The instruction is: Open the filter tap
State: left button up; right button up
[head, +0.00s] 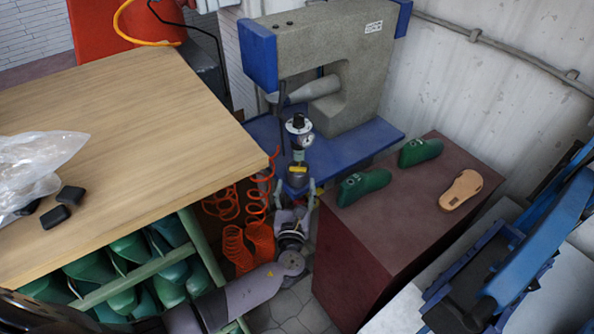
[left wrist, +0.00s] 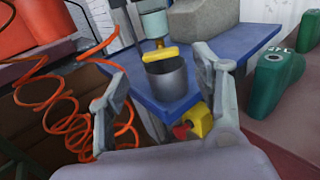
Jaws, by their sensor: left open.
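The filter unit (head: 299,145) stands upright by the blue table of the grey machine, with a black knob, a round gauge and a yellow label. In the left wrist view its grey bowl (left wrist: 166,78) hangs below a yellow band (left wrist: 160,54). A small yellow fitting with a red part, apparently the tap (left wrist: 200,121), shows low by the right finger, partly hidden by my gripper. My left gripper (head: 295,190) is open and empty just below the filter, its fingers spread either side of the bowl. It also shows in the left wrist view (left wrist: 163,82). My right gripper is not in view.
Orange coiled hoses (head: 257,235) hang left of my gripper, beside the wooden bench (head: 150,110). A maroon block (head: 400,225) bearing green lasts (head: 364,187) and a tan sole (head: 461,190) stands close on the right. The blue machine table (head: 375,138) is behind.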

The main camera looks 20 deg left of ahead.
aim_at(298, 172)
pick_arm(q)
jog(key=x, duration=0.4)
jog(key=shift+w+d, duration=0.1)
jog(key=shift+w, duration=0.1)
jog(key=shift+w+a, duration=0.2)
jog(key=shift+w, duration=0.35)
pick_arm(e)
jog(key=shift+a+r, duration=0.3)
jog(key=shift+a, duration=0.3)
pick_arm(q)
jog(key=shift+c, duration=0.4)
